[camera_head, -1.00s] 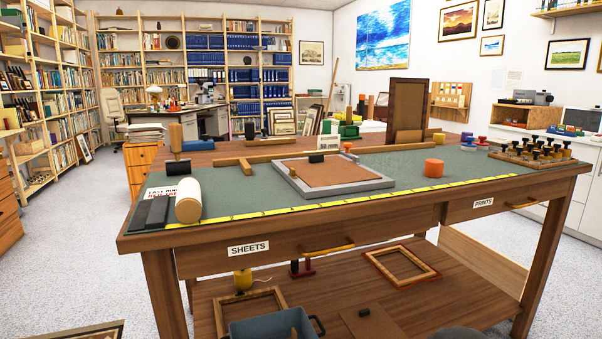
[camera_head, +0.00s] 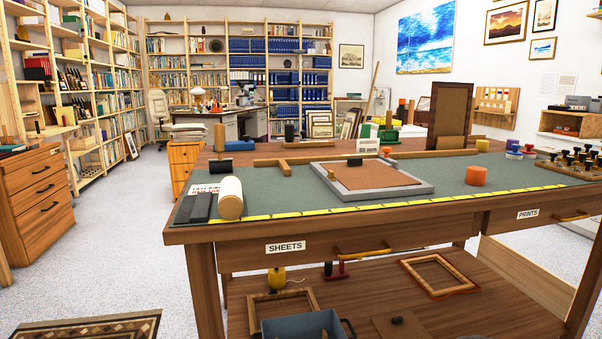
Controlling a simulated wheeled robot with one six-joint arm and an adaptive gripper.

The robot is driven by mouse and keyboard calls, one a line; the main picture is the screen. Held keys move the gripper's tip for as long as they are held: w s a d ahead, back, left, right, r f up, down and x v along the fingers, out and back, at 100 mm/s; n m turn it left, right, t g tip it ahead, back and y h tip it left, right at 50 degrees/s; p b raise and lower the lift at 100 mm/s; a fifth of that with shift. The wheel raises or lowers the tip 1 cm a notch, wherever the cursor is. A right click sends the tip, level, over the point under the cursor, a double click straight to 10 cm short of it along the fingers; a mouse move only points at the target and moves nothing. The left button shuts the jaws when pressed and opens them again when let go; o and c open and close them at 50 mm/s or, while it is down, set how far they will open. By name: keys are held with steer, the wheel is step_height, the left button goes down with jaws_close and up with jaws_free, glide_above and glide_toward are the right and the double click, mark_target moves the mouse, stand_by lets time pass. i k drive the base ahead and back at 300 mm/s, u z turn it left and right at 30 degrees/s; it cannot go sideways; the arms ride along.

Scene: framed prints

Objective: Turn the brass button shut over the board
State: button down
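A brown board (camera_head: 366,175) lies flat inside a grey frame (camera_head: 421,189) on the green mat of the workbench. A small black block (camera_head: 354,162) is at the far edge of this frame. A second brown board in a dark frame (camera_head: 450,110) stands upright at the back of the bench. I cannot make out a brass button on either one at this size. My gripper is not in view.
The workbench (camera_head: 400,236) fills the middle and right. Drawers (camera_head: 40,195) stand at left. Speckled floor (camera_head: 110,265) between is clear.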

mark_target(330, 173)
steer(key=u, duration=2.5)
steer(key=i, duration=2.25)
steer(key=z, duration=2.9)
